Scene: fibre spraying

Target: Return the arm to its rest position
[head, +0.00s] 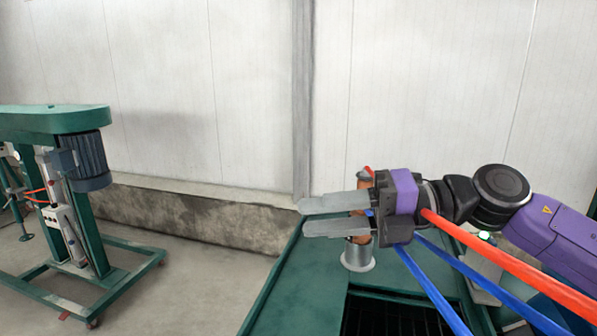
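My arm reaches in from the right edge, its purple link (560,232) and black wrist joint (500,192) in view. My gripper (303,217) points left over the green machine, its two flat grey fingers nearly level. The fingers lie close together with a narrow gap between them, and I see nothing held at their tips. A copper-coloured post (362,181) on a grey round base (358,259) is partly hidden by the fingers. I cannot tell how far it is from them.
The green machine top (308,275) has a dark grated opening (390,316). A red-orange hose (500,258) and blue hoses (432,287) run beside my arm. A green wheeled stand with a motor (88,160) is at left. Bare floor (195,285) lies between; a white wall is behind.

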